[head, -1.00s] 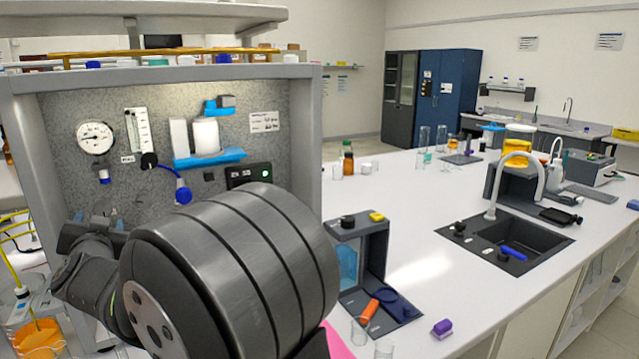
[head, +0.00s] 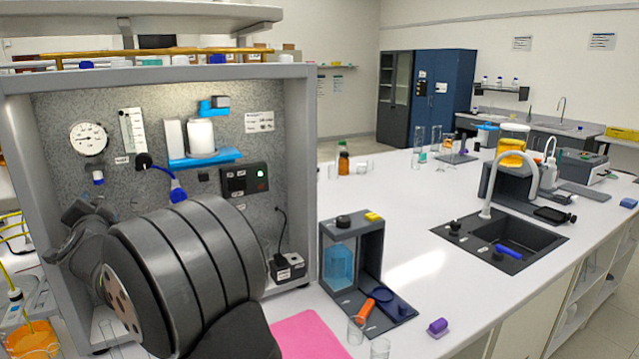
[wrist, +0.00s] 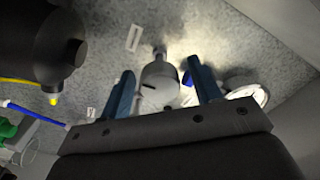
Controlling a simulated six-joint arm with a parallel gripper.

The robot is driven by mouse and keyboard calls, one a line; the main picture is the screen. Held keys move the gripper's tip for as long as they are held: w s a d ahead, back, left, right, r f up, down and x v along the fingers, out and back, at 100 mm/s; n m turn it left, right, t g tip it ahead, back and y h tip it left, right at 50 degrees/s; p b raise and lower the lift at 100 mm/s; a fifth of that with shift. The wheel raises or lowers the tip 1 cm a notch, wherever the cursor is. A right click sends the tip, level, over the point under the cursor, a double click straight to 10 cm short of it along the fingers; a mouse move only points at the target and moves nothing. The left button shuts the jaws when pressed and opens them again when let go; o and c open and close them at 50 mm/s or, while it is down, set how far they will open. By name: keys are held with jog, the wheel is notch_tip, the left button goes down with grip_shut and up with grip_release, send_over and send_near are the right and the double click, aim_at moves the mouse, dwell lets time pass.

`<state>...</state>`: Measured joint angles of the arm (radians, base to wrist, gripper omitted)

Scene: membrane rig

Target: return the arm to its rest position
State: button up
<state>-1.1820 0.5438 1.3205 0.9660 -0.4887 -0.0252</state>
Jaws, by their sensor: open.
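My gripper (wrist: 161,68) shows in the wrist view with its two blue fingers apart and nothing held between them. A grey round fitting (wrist: 160,85) on the speckled panel shows between the fingers, beyond them; I cannot tell the distance. In the head view my dark arm fills the lower left, in front of the rig panel (head: 75,120). The fingertips are not clear there, hidden by or blended with my wrist.
The rig's panel carries a round gauge (head: 88,139), a flowmeter (head: 133,131), a blue shelf (head: 204,159) and a switch box (head: 245,181). A grey stand (head: 366,265) with a blue-filled vessel and a pink mat (head: 310,335) are right of my arm.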

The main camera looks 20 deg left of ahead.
jog(key=m, duration=0.5)
jog(key=shift+m, duration=0.3)
jog(key=m, duration=0.4)
jog(key=shift+m, duration=0.3)
